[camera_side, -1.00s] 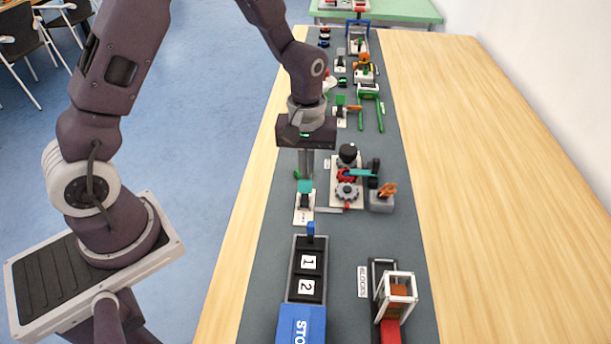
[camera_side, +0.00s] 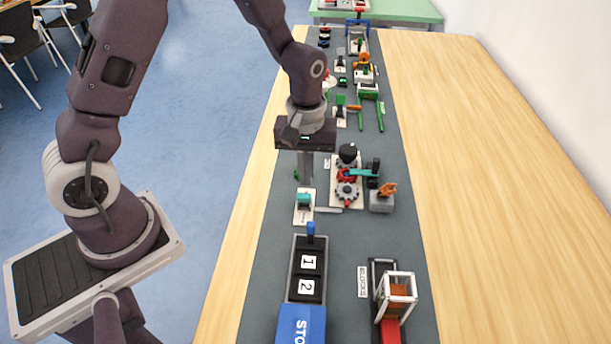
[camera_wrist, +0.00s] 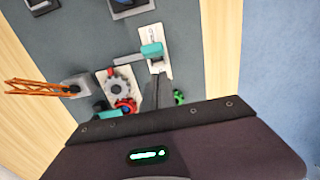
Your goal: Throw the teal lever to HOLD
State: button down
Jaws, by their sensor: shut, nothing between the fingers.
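The teal lever (camera_side: 304,199) stands on a small white plate (camera_side: 304,216) at the left edge of the grey mat. Its teal handle leans toward the near end of the plate, low over it. It also shows in the wrist view (camera_wrist: 152,50), with lettering on the plate (camera_wrist: 152,33) too small to read. My gripper (camera_side: 305,182) is shut and empty, pointing down just behind the handle on its far side. In the wrist view its fingertips (camera_wrist: 160,78) are close to the handle; I cannot tell whether they touch.
A gear plate (camera_side: 346,192) with a teal bar (camera_side: 362,172) stands to the right, beside an orange crane on a grey base (camera_side: 381,202). A grey bar (camera_side: 329,210) lies by the lever plate. Nearer are a numbered black tray (camera_side: 308,262) and a blue box (camera_side: 302,325).

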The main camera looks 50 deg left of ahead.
notch_tip(320, 180, up, 7)
jog(key=shift+f, duration=0.15)
dwell(0.5)
jog(key=s+r+m+t, duration=0.35)
jog(key=s+r, duration=0.55)
jog(key=r, duration=0.4)
jog(key=s+r+m+t, duration=0.2)
jog(key=s+m, duration=0.3)
jog(key=s, duration=0.6)
jog(key=shift+r+m, duration=0.1)
jog(key=shift+m, duration=0.15)
